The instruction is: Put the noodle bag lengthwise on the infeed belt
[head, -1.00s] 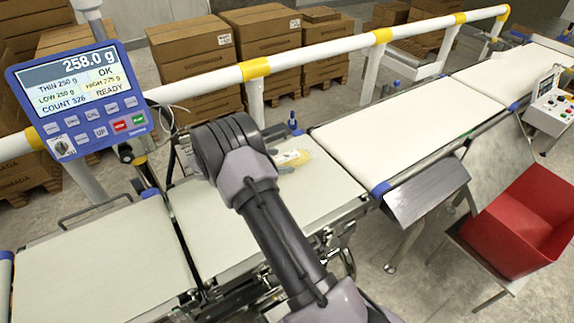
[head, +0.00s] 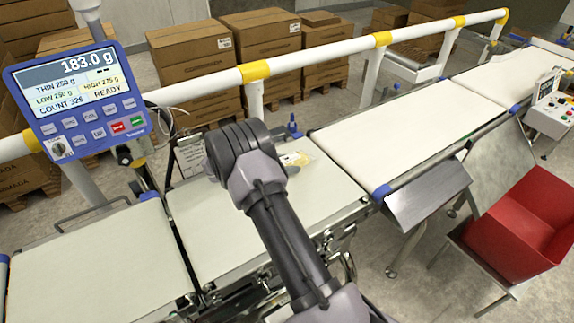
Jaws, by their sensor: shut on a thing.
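The noodle bag (head: 295,158) is a small clear and yellowish bag with a pale label, near the far right corner of the middle belt (head: 205,240). My gripper (head: 286,166) is at the bag, mostly hidden behind my own wrist; it is shut on the bag, though the finger contact is not clear. I cannot tell whether the bag touches the belt. The left belt (head: 90,265), apparently the infeed, is pale and bare.
The blue weigher display (head: 75,100) reads 183.0 g. A white and yellow rail (head: 320,58) runs behind the belts. The right belt (head: 400,125) is clear. A steel chute (head: 428,193) and a red bin (head: 515,225) stand at the right.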

